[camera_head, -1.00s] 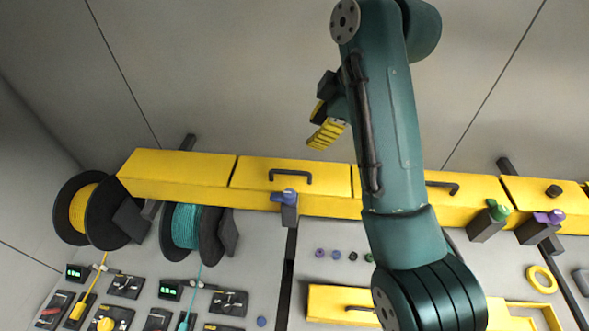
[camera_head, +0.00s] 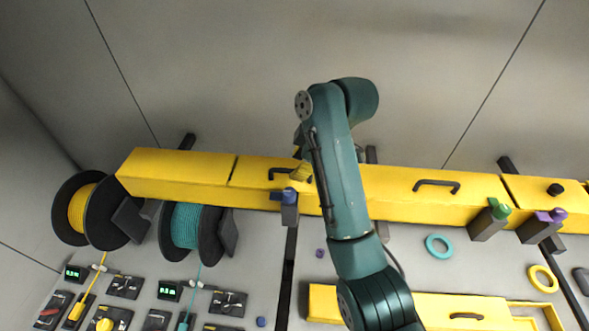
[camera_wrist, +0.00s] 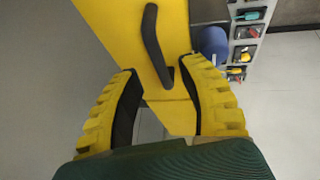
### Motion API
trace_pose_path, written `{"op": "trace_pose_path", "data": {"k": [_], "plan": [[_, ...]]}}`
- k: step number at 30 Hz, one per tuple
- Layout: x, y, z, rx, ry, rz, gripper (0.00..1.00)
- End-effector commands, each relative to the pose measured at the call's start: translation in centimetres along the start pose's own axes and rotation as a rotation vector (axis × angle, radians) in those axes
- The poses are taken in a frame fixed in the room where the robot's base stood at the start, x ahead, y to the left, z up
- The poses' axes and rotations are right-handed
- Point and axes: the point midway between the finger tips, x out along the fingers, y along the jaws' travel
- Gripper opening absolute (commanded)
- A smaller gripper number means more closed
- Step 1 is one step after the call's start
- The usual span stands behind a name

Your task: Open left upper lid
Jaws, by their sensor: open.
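The left upper lid (camera_head: 257,188) is a yellow panel on the long yellow cabinet, and it looks closed. Its black handle (camera_head: 281,172) shows in the head view, partly behind my gripper (camera_head: 300,172). In the wrist view the same handle (camera_wrist: 152,45) runs down toward the space between the two yellow fingers of my gripper (camera_wrist: 160,78). The fingers are spread apart, with the handle's lower end lying between their tips in the picture. They do not close on it. Whether a finger touches the lid cannot be told.
Yellow (camera_head: 80,207) and teal (camera_head: 186,224) spools hang at left. Another handled yellow lid (camera_head: 410,205) lies to the right.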

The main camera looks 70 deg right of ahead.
Motion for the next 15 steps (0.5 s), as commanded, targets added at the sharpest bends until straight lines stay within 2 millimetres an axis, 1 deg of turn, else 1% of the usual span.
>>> {"op": "trace_pose_path", "data": {"k": [3,6,14,15], "plan": [[1.5,0.0,-0.2,-0.001,0.000,-0.001,0.41],[2.4,0.0,-0.1,-0.002,0.000,0.000,0.41],[2.7,0.1,-0.1,-0.002,0.001,0.003,0.41],[2.7,0.1,-0.1,-0.001,0.001,0.002,0.39]]}}
